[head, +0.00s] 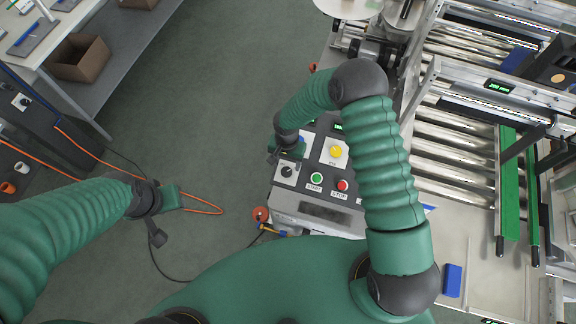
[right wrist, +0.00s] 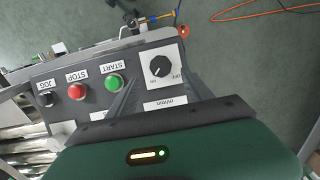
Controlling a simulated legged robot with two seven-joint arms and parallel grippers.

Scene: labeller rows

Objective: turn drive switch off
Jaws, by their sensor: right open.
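The drive switch (head: 287,171) is a black rotary knob on a white plate at the left of the control panel. In the right wrist view the knob (right wrist: 160,67) sits on its plate with ON and OFF marks, upside down. Its pale pointer line appears to lie toward the ON side. My right gripper (head: 283,153) is over the panel beside the switch. In the right wrist view its two dark fingers (right wrist: 160,88) are apart, with the knob beyond and between them, not gripped. My left gripper (head: 168,199) hangs over the floor, its jaws unclear.
The panel also has a green START button (head: 316,178), a red STOP button (head: 343,185) and a yellow button (head: 336,152). A roller conveyor (head: 445,150) lies to the right. An orange cable (head: 205,212) runs over the floor below my left gripper.

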